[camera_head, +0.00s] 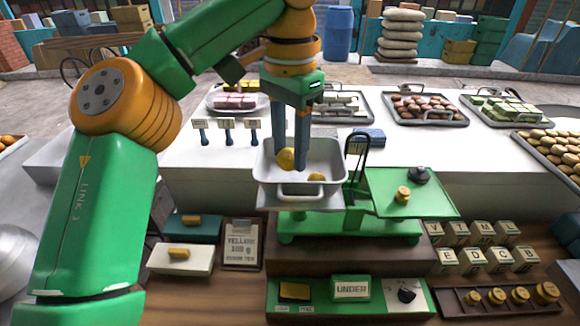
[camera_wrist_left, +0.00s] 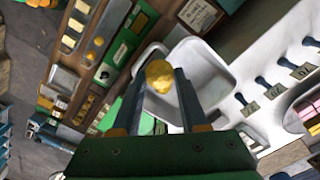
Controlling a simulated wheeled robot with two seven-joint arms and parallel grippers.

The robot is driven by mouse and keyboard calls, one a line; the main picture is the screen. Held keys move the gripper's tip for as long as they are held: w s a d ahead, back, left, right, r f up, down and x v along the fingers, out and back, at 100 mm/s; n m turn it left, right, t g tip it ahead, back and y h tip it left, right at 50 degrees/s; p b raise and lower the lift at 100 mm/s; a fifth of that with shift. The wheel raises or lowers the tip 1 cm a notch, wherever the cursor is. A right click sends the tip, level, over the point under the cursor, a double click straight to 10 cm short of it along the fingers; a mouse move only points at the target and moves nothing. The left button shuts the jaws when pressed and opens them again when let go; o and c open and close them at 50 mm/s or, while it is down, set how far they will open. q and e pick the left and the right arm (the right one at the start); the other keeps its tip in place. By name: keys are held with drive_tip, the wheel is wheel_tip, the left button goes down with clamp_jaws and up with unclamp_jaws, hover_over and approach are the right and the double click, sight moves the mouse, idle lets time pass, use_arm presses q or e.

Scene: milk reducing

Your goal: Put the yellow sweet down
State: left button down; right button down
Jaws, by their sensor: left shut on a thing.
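My left gripper (camera_head: 291,160) points down into the white metal pan (camera_head: 268,178) of the green scale (camera_head: 345,222). It is shut on a round yellow sweet (camera_head: 285,159), held at the fingertips inside the pan's outline. The wrist view also shows this yellow sweet (camera_wrist_left: 159,75) between the fingertips, with the pan (camera_wrist_left: 214,72) behind it. I cannot tell whether the sweet touches the pan floor. Another yellow sweet (camera_head: 316,178) lies in the pan near its front right. My right gripper is not in view.
A brass weight (camera_head: 403,194) and a dark knob-like piece (camera_head: 419,175) are on the scale's right plate. A sign (camera_head: 351,289) reads UNDER. Trays of sweets (camera_head: 425,107) line the back of the counter.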

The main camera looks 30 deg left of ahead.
sight(284, 155)
use_arm(q)
drive_tip(key=w+a+f, duration=0.2)
drive_tip(key=f, duration=0.1)
drive_tip(key=w+a+f, duration=0.1)
drive_tip(key=f, duration=0.1)
drive_tip(key=shift+w+a+b, duration=0.1)
drive_tip(key=shift+w+b, duration=0.25)
drive_tip(key=shift+w, duration=0.05)
wheel_tip(284, 155, down, 4)
drive_tip(key=shift+w+r+p, duration=0.1)
drive_tip(key=shift+w+p, duration=0.05)
drive_tip(key=shift+p, duration=0.25)
drive_tip(key=shift+w+a+f, duration=0.1)
drive_tip(key=shift+a+f, duration=0.05)
drive_tip(key=shift+f, duration=0.05)
drive_tip(key=c, duration=0.7)
unclamp_jaws()
wheel_tip(284, 155, up, 8)
drive_tip(key=shift+f, duration=0.15)
idle(1.3)
